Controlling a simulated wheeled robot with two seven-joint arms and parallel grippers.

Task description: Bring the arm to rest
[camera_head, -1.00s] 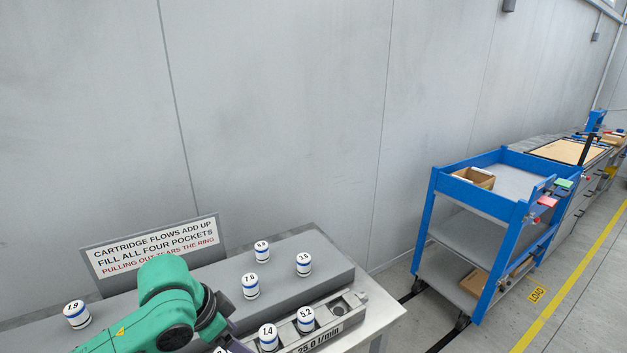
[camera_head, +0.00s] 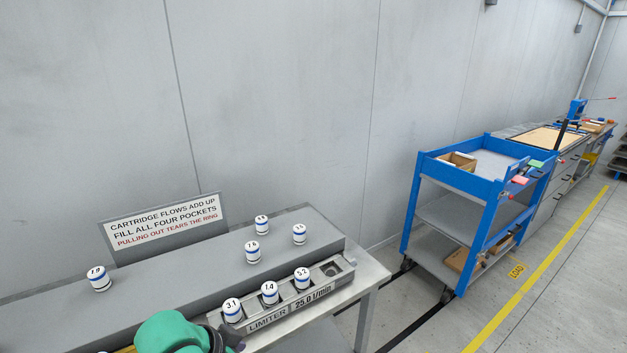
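A green arm of mine comes in at the bottom of the head view, in front of the limiter block (camera_head: 262,325). Its gripper fingers are not clearly seen; a dark part at the wrist lies beside the block's left end. Which of my arms it is, I cannot tell for sure. The block holds white cartridges with blue bands: 3.1 (camera_head: 232,310), 1.4 (camera_head: 269,293) and 5.2 (camera_head: 302,279). The pocket at its right end (camera_head: 332,268) is empty. The block is marked LIMITER 25.0 l/min.
Loose cartridges, one marked 1.9 (camera_head: 98,279), others farther right (camera_head: 252,252), (camera_head: 299,234), (camera_head: 262,225), stand on the grey raised shelf (camera_head: 180,275). A sign (camera_head: 162,222) stands behind.

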